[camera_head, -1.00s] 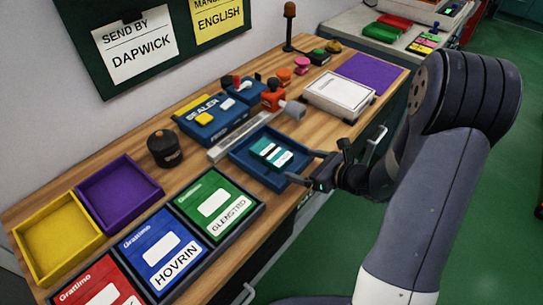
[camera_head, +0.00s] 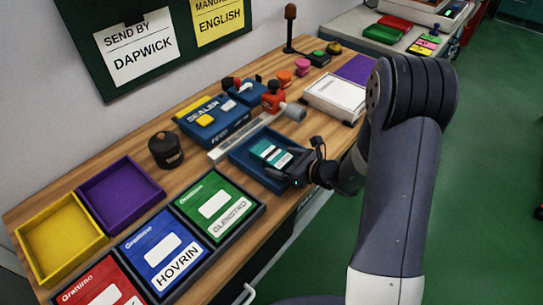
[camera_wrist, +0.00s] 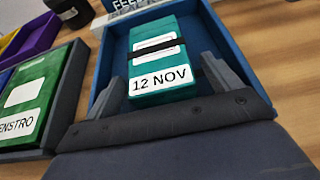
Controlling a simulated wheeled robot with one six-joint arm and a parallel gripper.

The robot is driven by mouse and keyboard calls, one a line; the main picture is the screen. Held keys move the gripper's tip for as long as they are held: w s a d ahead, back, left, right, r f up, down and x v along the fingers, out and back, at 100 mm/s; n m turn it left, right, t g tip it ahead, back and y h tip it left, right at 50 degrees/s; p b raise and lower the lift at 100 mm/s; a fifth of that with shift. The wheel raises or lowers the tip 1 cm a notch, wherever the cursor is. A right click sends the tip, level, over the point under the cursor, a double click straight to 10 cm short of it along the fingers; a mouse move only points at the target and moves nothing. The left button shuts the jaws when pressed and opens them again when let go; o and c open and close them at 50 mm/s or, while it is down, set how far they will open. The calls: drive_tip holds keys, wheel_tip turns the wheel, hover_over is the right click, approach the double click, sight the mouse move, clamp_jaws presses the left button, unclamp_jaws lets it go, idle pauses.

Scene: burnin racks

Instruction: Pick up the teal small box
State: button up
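The teal small box (camera_wrist: 156,58) has a white label reading "12 NOV" and a dark band across it. It lies in a blue tray (camera_wrist: 112,66), and it also shows in the head view (camera_head: 268,150). My gripper (camera_wrist: 160,72) is open, with one finger on each side of the box's near end. A gap shows between the left finger and the box; the right finger is close to the box's side, and I cannot tell if it touches. In the head view my gripper (camera_head: 288,164) reaches over the tray's near right side and hides part of it.
Green (camera_head: 216,205), blue (camera_head: 160,250) and red labelled boxes stand left of the tray. Purple (camera_head: 120,192) and yellow (camera_head: 58,236) trays lie further left. A sealer machine (camera_head: 213,120) stands behind, a white box (camera_head: 334,98) to the right.

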drive_tip(key=c, duration=1.1)
